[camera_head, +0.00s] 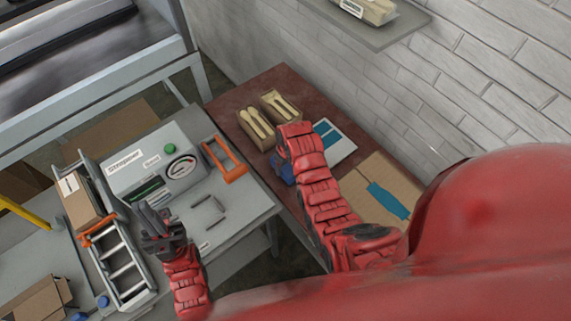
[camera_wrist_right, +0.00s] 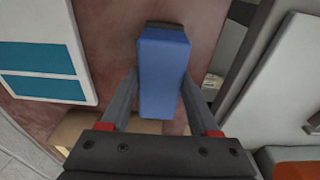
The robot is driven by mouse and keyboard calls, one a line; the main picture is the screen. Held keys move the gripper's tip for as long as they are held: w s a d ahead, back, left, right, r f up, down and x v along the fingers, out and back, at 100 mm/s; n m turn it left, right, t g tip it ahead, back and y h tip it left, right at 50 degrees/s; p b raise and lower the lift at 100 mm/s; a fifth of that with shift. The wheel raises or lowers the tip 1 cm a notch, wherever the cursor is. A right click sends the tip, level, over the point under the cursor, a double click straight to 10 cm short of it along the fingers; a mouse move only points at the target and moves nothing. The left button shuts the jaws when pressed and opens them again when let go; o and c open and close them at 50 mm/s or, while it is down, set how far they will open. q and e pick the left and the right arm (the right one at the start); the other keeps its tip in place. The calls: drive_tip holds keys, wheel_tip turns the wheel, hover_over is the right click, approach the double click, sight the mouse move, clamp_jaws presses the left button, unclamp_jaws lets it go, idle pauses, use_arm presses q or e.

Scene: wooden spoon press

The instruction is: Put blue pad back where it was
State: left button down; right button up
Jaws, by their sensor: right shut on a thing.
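The blue pad (camera_wrist_right: 163,75) is a blue block with a dark far end. In the right wrist view it sits between the two fingers of my right gripper (camera_wrist_right: 160,88), which is shut on it. It is over the reddish-brown table (camera_wrist_right: 112,30). In the head view a bit of the pad (camera_head: 284,170) shows beside my right gripper (camera_head: 283,158), near the table's left edge; my right arm hides much of this spot. My left gripper (camera_head: 155,222) is open and empty over the grey bench (camera_head: 225,225).
Two boxes of wooden spoons (camera_head: 257,124) stand behind my right gripper. A white sheet with blue bars (camera_head: 335,142) lies to its right, with a cardboard piece (camera_head: 375,180) nearer. The grey machine (camera_head: 150,160) and orange handle (camera_head: 226,160) are left, across a gap.

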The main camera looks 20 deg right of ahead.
drive_tip(key=shift+f, duration=0.2)
drive_tip(key=o, duration=1.2)
